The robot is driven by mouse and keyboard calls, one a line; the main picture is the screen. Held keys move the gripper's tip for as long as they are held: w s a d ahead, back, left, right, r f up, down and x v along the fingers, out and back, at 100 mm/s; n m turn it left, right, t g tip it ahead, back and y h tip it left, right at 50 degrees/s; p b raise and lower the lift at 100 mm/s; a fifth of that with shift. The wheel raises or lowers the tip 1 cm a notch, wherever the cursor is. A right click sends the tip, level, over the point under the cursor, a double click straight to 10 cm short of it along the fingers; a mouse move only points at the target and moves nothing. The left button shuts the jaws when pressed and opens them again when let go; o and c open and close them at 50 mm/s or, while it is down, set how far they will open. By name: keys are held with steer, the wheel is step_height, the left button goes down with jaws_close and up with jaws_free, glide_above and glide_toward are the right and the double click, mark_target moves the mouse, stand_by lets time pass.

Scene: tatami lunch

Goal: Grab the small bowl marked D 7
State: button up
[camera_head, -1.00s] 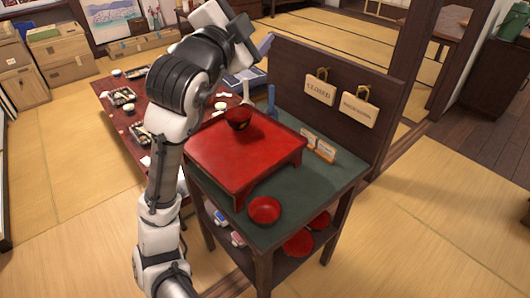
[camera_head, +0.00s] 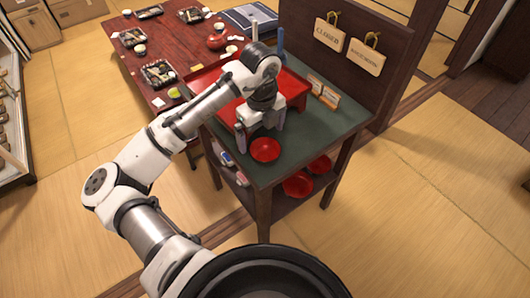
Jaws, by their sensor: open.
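A small red bowl (camera_head: 265,150) sits on the green top of the wooden stand, near its front corner. No D 7 mark can be read on it at this size. My gripper (camera_head: 260,137) points down at the bowl, with its two fingers apart, one to the left and one to the right of the bowl's back part. It is open, and I cannot tell whether a finger touches the bowl. Two more red bowls or dishes lie on the lower shelf, one in front (camera_head: 298,184) and one behind (camera_head: 319,165). The bowl that stood on the red tray table is hidden behind my arm.
The low red tray table (camera_head: 296,92) stands right behind my gripper. Small cards (camera_head: 323,92) stand to the right, below a dark panel with hanging signs (camera_head: 329,36). A long red table (camera_head: 115,55) with lunch trays is at the back left. Tatami at right is clear.

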mark_target(265, 156)
steer(key=f, duration=0.2)
steer(key=f+p, duration=0.1)
steer(key=f, duration=0.1)
steer(key=d+f+p, duration=0.1)
steer(key=f, duration=0.2)
steer(key=shift+s+f, duration=0.1)
steer(key=shift+c, duration=0.4)
steer(key=c, duration=1)
steer(key=shift+o, duration=0.2)
